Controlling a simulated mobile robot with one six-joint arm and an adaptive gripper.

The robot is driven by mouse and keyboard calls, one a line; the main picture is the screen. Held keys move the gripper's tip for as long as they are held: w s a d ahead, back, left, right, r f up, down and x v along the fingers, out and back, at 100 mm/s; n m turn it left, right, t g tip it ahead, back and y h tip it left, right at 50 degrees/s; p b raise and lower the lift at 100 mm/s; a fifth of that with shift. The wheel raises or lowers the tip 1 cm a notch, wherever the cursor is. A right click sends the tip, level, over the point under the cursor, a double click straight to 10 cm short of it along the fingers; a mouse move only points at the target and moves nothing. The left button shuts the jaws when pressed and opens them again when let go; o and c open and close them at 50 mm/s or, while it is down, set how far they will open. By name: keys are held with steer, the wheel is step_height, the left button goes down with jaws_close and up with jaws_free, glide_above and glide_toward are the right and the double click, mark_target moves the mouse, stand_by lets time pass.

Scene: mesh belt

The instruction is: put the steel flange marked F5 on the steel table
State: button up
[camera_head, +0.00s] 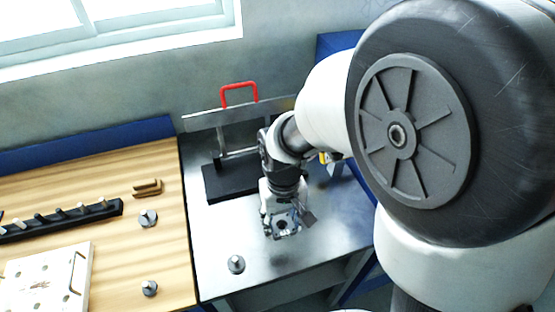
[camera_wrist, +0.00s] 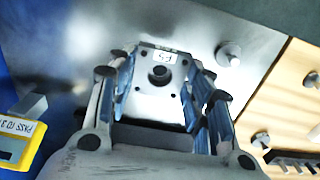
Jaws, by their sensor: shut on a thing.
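The steel flange marked F5 (camera_wrist: 158,75) is a square plate with a round centre hole and small corner holes; its F5 label faces the wrist camera. My gripper (camera_head: 281,220) is shut on it, with a finger on each side in the wrist view (camera_wrist: 157,92). In the head view the flange (camera_head: 287,224) is over the steel table (camera_head: 222,213), in its front part. I cannot tell whether the flange touches the table top or is a little above it.
A small grey knobbed part (camera_head: 236,264) stands on the steel table, left of the flange. A black-based stand with a red handle (camera_head: 239,88) is behind. The wooden table (camera_head: 110,190) at left holds two similar parts, a black rack (camera_head: 62,219) and a pale board (camera_head: 45,280).

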mark_target(282, 247)
step_height(282, 247, down, 11)
steer(key=b, duration=0.3)
steer(key=shift+f, duration=0.15)
steer(key=o, duration=1.3)
step_height(282, 247, up, 12)
steer(key=p, duration=0.4)
steer(key=shift+d+r, duration=0.2)
steer(key=shift+r, duration=0.35)
steer(key=s+d+r+m+t, duration=0.1)
steer(key=s+d+r+t, duration=0.1)
steer(key=s+d+r, duration=0.3)
steer(key=s+d+r+m+t, duration=0.2)
steer(key=s+d+r, duration=0.4)
steer(key=r, duration=0.4)
steer(key=shift+s+r+t, duration=0.25)
steer(key=shift+s+t, duration=0.05)
steer(key=shift+s, duration=0.4)
